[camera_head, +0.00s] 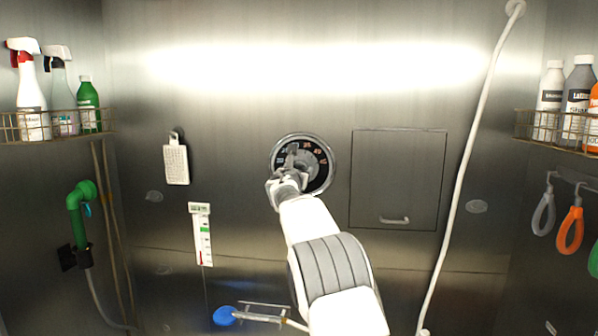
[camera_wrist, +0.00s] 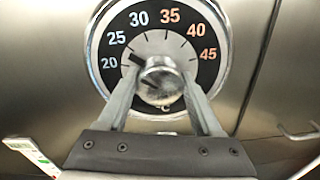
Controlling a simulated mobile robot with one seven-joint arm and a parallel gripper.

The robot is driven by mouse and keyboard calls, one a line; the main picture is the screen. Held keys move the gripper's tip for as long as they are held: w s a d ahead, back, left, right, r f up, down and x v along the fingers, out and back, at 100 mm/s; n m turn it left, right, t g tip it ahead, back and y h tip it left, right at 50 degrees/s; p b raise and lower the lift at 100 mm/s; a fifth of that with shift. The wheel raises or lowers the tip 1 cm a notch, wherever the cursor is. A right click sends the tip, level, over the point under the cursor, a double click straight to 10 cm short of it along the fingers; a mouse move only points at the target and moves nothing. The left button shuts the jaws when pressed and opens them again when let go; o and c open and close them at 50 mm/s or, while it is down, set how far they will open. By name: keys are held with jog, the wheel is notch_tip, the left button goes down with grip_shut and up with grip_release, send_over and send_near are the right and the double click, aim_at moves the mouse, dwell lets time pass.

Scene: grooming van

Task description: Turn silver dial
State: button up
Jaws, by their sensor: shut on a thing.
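The silver dial (camera_wrist: 161,80) is a round metal knob with a dark pointer, at the middle of a black temperature face (camera_wrist: 190,27) marked 20 to 45 °C. The pointer aims up and left, between the 25 and the 20. In the head view the dial face (camera_head: 320,160) is on the steel back wall, partly hidden by my arm. My gripper (camera_wrist: 160,88) reaches in from below, its two fingers on either side of the knob and shut on it. In the head view my gripper (camera_head: 286,182) covers the lower left of the dial.
A panel with a handle (camera_head: 398,180) is right of the dial. A white hose (camera_head: 468,160) hangs further right. Bottle racks (camera_head: 10,128) flank both sides. The wall around the dial is clear.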

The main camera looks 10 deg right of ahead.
jog(key=m+b, duration=0.2)
jog(key=m, duration=0.2)
jog(key=shift+f+m, duration=0.15)
jog(key=shift+m, duration=0.15)
jog(key=m+b, duration=0.2)
jog(key=m, duration=0.3)
jog(key=shift+d+b, duration=0.1)
jog(key=shift+b, duration=0.25)
jog(key=m+b, duration=0.1)
jog(key=m, duration=0.3)
jog(key=shift+m+b, duration=0.3)
jog(key=shift+m, duration=0.1)
jog(key=m+b, duration=0.1)
jog(key=m, duration=0.3)
jog(key=shift+m, duration=0.3)
jog(key=o, duration=1.4)
jog(key=shift+s+b, duration=0.1)
jog(key=shift+b, duration=0.2)
